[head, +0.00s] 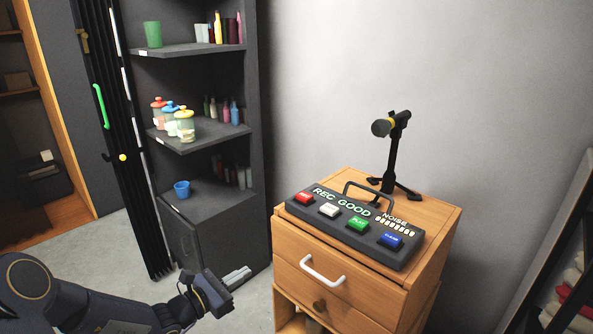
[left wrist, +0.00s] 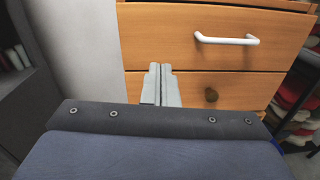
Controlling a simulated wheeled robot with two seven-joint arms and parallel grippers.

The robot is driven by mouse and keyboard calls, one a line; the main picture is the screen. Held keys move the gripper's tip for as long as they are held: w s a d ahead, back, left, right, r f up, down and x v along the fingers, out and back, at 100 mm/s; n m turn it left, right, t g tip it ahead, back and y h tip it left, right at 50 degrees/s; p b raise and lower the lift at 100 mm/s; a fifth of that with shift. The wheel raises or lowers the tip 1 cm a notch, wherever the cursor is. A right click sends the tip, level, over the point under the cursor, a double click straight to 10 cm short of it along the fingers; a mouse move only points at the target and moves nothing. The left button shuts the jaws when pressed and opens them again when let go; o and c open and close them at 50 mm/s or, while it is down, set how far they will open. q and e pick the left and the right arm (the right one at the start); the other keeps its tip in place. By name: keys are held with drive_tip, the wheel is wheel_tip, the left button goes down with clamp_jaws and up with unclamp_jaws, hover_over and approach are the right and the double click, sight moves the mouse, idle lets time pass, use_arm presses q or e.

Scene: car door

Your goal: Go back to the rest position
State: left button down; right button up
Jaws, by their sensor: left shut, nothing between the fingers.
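My left gripper (head: 238,277) is at the lower middle of the head view, with its arm coming in from the lower left. Its fingers are together and hold nothing. It is left of the wooden cabinet (head: 340,272) and apart from it. In the left wrist view the closed fingers (left wrist: 161,84) show in front of the cabinet's drawers (left wrist: 220,60), one with a white handle (left wrist: 228,39). My right gripper is in neither view.
A recorder with coloured buttons (head: 355,228) and a microphone on a stand (head: 392,150) are on the cabinet top. A dark corner shelf (head: 190,143) with jars and cups stands behind my arm. A rack (head: 548,255) is at the right edge. Bare floor (head: 105,252) shows at left.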

use_arm(q)
drive_tip(key=s+d+r+m+g+p, duration=0.3)
drive_tip(key=s+r+m+g, duration=0.1)
drive_tip(key=s+r+m, duration=0.45)
drive_tip(key=s+d+r+m+g+p, duration=0.25)
drive_tip(key=s+r+m+g, duration=0.25)
drive_tip(key=s+r+m, duration=0.4)
drive_tip(key=s+a+m+y+p, duration=0.2)
drive_tip(key=s+a+m+y, duration=0.2)
drive_tip(key=s, duration=0.3)
drive_tip(key=s+a+m+t+y+p, duration=0.1)
drive_tip(key=s+a+m+y, duration=0.2)
drive_tip(key=s, duration=0.5)
drive_tip(key=shift+a+m+y+p, duration=0.35)
drive_tip(key=shift+m+y+p, duration=0.05)
drive_tip(key=shift+m, duration=0.05)
